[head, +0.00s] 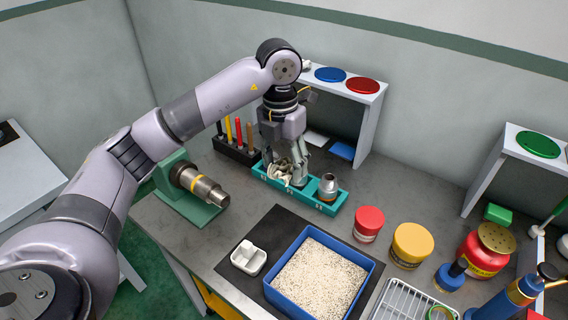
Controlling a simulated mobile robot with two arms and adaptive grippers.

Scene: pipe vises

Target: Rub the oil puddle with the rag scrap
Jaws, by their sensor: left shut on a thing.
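My left gripper (289,170) reaches down over the teal tray (318,203) near the back of the bench. It is shut on a pale, crumpled thing that looks like the rag scrap (277,173), at the tray's left part. The fingers hide part of the rag, and I cannot tell whether it touches the tray. I cannot make out an oil puddle on the visible bench. My right gripper is not in view.
A grey metal fitting (327,187) stands in the tray's right part. A green vise (188,191) is to the left, and a tool rack (237,153) is behind. In front are a white dish (248,258) and a blue bin of pale granules (272,286). Red (368,224) and yellow (411,245) jars stand right.

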